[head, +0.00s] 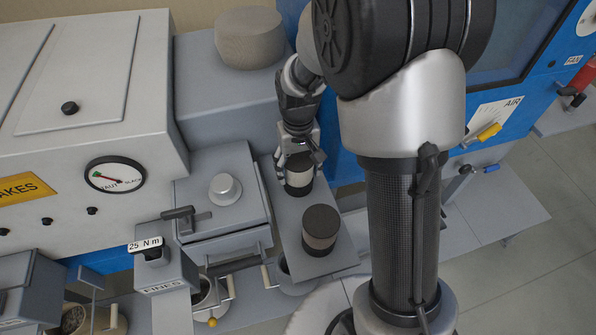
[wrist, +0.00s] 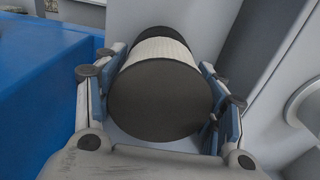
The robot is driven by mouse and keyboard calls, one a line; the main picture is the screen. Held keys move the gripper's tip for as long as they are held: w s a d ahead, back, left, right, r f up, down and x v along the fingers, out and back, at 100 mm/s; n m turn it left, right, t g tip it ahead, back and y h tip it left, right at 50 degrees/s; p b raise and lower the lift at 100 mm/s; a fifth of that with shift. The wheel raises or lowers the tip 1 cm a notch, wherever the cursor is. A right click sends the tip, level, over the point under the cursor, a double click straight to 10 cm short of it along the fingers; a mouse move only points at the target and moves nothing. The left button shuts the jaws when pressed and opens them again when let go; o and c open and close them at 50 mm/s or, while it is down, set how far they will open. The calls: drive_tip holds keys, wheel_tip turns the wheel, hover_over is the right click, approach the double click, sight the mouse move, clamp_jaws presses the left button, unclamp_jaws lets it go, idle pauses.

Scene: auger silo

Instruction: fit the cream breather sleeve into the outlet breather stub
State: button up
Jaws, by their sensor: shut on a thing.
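My gripper (head: 300,160) points down over the grey shelf and is shut on a short cylinder with dark ends and a cream middle, which looks like the cream breather sleeve (head: 299,182). In the wrist view the dark round end of the sleeve (wrist: 160,100) fills the space between the blue-padded fingers of my gripper (wrist: 160,105), with a ribbed cream band (wrist: 160,52) behind it. The sleeve is upright; I cannot tell whether it touches the shelf. I cannot pick out the outlet breather stub with certainty.
A second dark cylinder with a tan band (head: 320,230) stands close on the same shelf (head: 290,215). A grey lidded box (head: 222,190) with a round knob is to the left. A blue cabinet (head: 345,150) stands behind. A gauge (head: 115,174) is at far left.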

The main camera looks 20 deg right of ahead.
sight(298, 158)
drive_tip(key=shift+c, duration=1.4)
drive_tip(key=shift+r+p, duration=2.6)
drive_tip(key=shift+r, duration=0.8)
